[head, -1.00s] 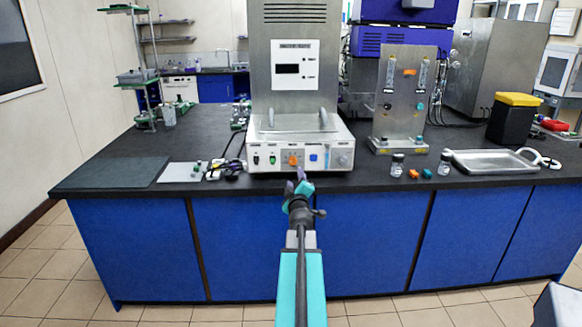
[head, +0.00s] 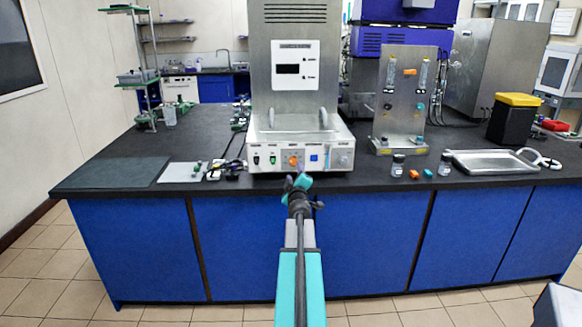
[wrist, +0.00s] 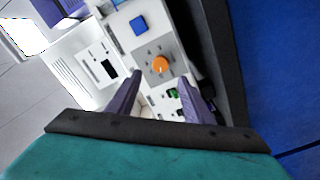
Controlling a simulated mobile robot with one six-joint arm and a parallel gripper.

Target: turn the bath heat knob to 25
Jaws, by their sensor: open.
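The bath's heat knob, which I take to be the orange one (head: 294,161), sits on the front panel of the white and steel unit (head: 329,156). It also shows in the wrist view (wrist: 160,64), just beyond and between my fingertips. My gripper (head: 298,180) is in front of the panel, close below the knob in the head view. In the wrist view its two purple fingers (wrist: 160,88) are apart, with nothing between them. They appear short of the knob and not touching it. The scale marks around the knob are too small to read.
A grey plate (head: 182,172) lies to the left.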

